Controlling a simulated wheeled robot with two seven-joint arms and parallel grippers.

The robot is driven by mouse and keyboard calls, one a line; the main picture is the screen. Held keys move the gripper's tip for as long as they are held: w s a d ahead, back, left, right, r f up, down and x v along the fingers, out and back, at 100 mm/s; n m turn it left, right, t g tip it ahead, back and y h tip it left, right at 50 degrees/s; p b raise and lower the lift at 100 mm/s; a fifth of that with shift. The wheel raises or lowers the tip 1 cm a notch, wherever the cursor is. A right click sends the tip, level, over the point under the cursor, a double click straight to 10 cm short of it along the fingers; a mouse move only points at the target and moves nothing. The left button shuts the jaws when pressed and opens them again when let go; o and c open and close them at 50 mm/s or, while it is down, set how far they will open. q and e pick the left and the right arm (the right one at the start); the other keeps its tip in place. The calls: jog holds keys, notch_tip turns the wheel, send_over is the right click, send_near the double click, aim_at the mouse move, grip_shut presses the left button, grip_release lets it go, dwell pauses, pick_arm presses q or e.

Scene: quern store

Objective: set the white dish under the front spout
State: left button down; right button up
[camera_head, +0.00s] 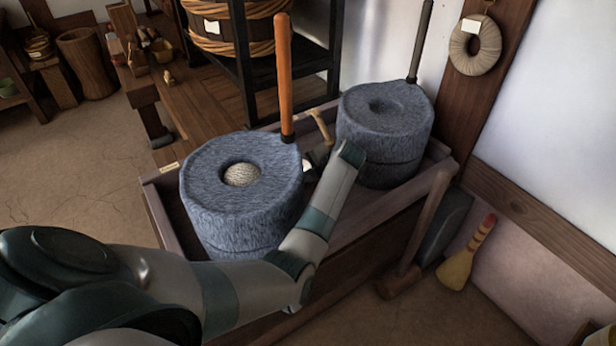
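Two blue-grey stone querns stand in a wooden trough (163,212). The nearer quern (240,200) has an orange upright handle (284,75) and pale grain in its eye. The farther quern (385,125) has a dark handle. My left arm crosses in front of the nearer quern, and its hand end (347,158) is between the two querns. Its fingers are hidden, so I cannot tell what they hold. A small white patch (307,166) shows beside the hand; I cannot tell whether it is the white dish. No spout shows clearly. My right gripper is out of view.
A curved tan wooden piece (321,127) rises behind the hand, close to it. A black-framed rack (243,75) with a roped tub stands behind. A small broom (466,258) leans at the right wall. Floor at the left is clear.

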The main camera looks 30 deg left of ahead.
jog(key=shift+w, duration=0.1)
pick_arm(q)
jog(key=c, duration=2.3)
grip_release()
jog(key=shift+o, duration=0.2)
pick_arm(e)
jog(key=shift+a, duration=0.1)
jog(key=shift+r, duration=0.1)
